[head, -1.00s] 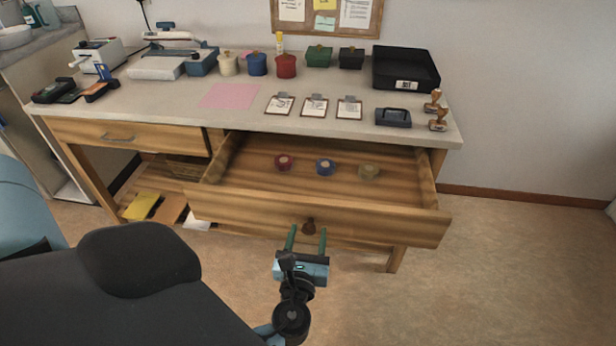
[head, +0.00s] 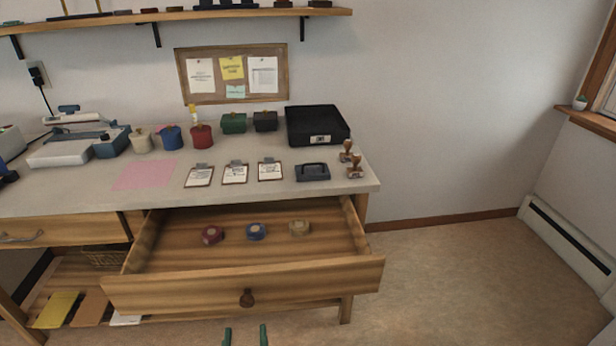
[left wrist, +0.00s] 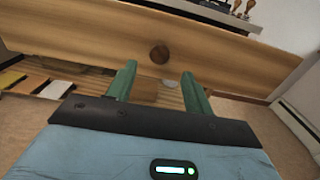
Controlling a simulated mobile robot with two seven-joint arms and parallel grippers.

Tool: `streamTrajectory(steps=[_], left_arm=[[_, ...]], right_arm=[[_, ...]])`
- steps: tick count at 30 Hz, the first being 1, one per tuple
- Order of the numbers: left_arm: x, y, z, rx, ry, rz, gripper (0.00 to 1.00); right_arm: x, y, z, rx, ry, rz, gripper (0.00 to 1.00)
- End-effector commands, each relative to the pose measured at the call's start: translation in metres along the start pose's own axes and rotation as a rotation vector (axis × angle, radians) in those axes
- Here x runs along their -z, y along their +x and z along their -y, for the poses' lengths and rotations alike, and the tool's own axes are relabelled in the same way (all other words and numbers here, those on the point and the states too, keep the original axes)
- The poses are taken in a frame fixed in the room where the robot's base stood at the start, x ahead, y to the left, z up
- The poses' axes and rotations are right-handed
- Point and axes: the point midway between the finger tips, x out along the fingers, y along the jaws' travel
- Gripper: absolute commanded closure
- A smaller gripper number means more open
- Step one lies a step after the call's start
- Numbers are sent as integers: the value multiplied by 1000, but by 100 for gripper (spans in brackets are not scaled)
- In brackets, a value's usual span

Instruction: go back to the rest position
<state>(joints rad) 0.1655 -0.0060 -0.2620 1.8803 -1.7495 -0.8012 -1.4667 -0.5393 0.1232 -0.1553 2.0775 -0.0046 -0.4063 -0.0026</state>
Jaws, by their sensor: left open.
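My left gripper (head: 246,336) shows only its two green fingertips at the bottom edge of the head view. It is open and empty, in front of and below the open drawer (head: 180,288). In the left wrist view the gripper (left wrist: 157,85) has its fingers apart, with the drawer front (left wrist: 100,38) beyond them. The round dark drawer knob (head: 247,298) is just ahead of the fingers and apart from them; it also shows in the left wrist view (left wrist: 159,54). My right gripper is not in view.
The drawer holds a red tape roll (head: 212,235), a blue one (head: 256,231) and a tan one (head: 299,228). The desk top (head: 80,196) carries jars, clipboards, stamps and a black tray (head: 318,128). Open floor (head: 470,290) lies to the right, up to a baseboard heater (head: 570,240).

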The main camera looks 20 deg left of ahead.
Motion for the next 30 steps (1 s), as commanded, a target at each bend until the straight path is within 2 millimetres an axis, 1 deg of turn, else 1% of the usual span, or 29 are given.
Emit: streamTrajectory(steps=[3, 5, 8, 11, 12, 14, 15, 17, 18, 20, 21, 25, 27, 30], left_arm=[[1, 0, 0, 0, -3, -3, 48], [5, -2, -2, 2, -21, -18, 48], [22, -11, -9, 4, -117, -90, 48], [53, -30, -22, -5, -305, -224, 48], [67, -40, -27, -16, -402, -288, 48], [87, -58, -35, -45, -555, -387, 48], [100, -70, -41, -71, -657, -450, 48], [116, -89, -48, -120, -810, -539, 48], [126, -103, -53, -161, -913, -597, 48], [139, -124, -60, -230, -1066, -678, 48], [146, -138, -63, -282, -1170, -729, 48], [163, -184, -76, -490, -1498, -866, 48], [168, -208, -82, -620, -1668, -920, 48], [170, -237, -89, -810, -1885, -968, 48]], right_arm=[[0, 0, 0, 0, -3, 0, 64], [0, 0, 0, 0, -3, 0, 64], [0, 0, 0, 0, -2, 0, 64], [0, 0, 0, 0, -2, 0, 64], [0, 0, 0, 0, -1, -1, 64], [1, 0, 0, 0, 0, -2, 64], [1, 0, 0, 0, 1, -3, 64], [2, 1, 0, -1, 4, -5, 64], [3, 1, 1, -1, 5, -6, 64], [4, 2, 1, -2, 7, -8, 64], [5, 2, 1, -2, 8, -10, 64], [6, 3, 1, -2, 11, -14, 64], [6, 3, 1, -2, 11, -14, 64], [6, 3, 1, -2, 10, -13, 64]])
